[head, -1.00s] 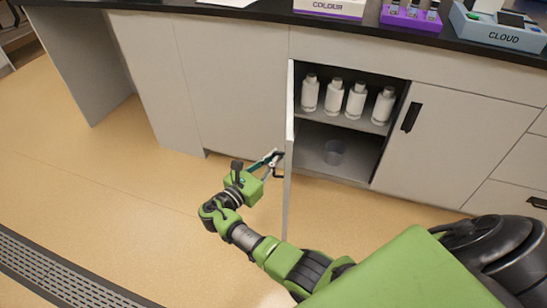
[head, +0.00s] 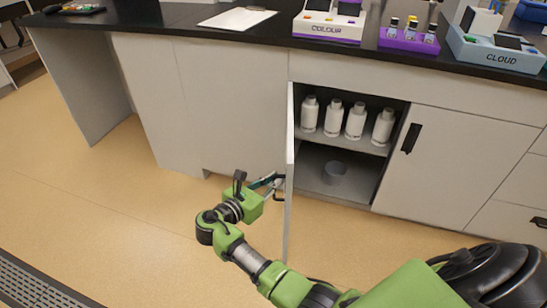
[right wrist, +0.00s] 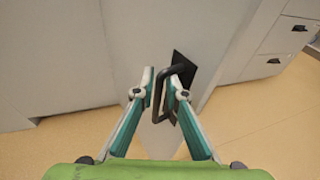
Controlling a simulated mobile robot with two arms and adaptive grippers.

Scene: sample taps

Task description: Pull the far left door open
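The far left door (head: 290,150) stands swung out from the cabinet, seen nearly edge-on in the head view, with the shelves behind it exposed. In the right wrist view its face (right wrist: 180,30) fills the upper middle, with a dark bar handle (right wrist: 158,92) on a black plate. My right gripper (head: 272,182) is at the handle on the left side of the door. In the right wrist view its fingertips (right wrist: 160,82) are close together on either side of the handle bar, closed around it. My left gripper is not in view.
A closed door (head: 455,160) is to the right. The counter (head: 230,35) above bears instruments and a clipboard. Floor (head: 110,215) at left is clear.

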